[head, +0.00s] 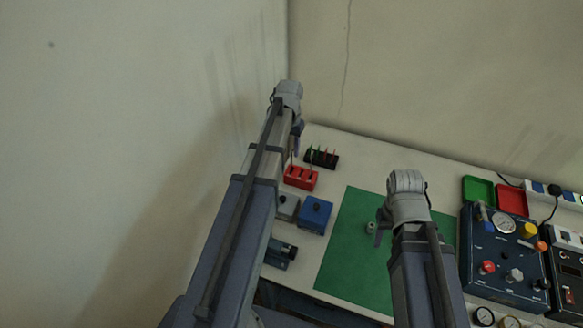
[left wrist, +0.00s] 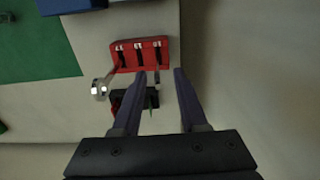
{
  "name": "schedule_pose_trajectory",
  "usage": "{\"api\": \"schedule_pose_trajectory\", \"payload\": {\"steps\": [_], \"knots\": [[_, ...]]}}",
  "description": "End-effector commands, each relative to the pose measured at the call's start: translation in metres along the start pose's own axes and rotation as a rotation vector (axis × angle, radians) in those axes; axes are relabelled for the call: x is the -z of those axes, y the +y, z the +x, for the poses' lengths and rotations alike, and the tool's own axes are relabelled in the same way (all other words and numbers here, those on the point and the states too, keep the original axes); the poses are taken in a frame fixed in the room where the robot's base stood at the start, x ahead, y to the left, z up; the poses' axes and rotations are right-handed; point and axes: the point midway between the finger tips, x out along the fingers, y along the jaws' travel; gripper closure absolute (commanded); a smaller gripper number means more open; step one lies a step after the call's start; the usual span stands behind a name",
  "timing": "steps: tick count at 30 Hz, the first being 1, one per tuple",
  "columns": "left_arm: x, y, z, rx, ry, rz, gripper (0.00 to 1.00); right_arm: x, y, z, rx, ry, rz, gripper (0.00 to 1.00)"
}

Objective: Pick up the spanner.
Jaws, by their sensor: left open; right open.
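The red rack (head: 301,177) stands on the table near the left wall; it also shows in the left wrist view (left wrist: 146,53). Thin metal tools stand up from its slots. One has a shiny head (left wrist: 100,88) left of my left fingers in the left wrist view; another thin one (left wrist: 157,80) shows between them. Which is the spanner I cannot tell for sure. My left gripper (left wrist: 159,72) is open and empty above the rack; in the head view its arm partly hides it (head: 297,141). My right gripper (head: 380,228) is open over the green mat.
A black rack (head: 322,159) with red and green sticks stands behind the red one. A blue box (head: 315,214) and a grey box (head: 287,207) stand in front. The green mat (head: 345,250) is mostly clear. A gauge panel (head: 500,255) and red and green trays (head: 512,199) are at right.

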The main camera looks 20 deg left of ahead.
Motion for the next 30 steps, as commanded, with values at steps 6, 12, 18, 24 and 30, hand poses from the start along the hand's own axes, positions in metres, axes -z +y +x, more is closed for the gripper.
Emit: {"api": "schedule_pose_trajectory", "payload": {"steps": [6,12,18,24,30], "knots": [[0.001,0.001,0.014,0.0,0.0,0.0,0.57,0.001,-0.001,0.014,0.0,0.0,0.001,0.5],[0.002,0.004,0.04,0.0,0.0,0.0,0.57,0.002,-0.004,0.04,0.0,0.0,0.002,0.5],[0.002,0.003,0.053,0.0,0.0,0.0,0.57,0.003,-0.005,0.053,0.0,0.0,0.002,0.5],[0.002,0.003,0.051,0.0,0.0,0.0,0.57,0.003,-0.005,0.05,0.0,0.0,0.002,0.5],[0.002,0.003,0.051,0.0,0.0,0.0,0.78,0.003,-0.005,0.05,0.0,0.0,0.002,0.5]]}}
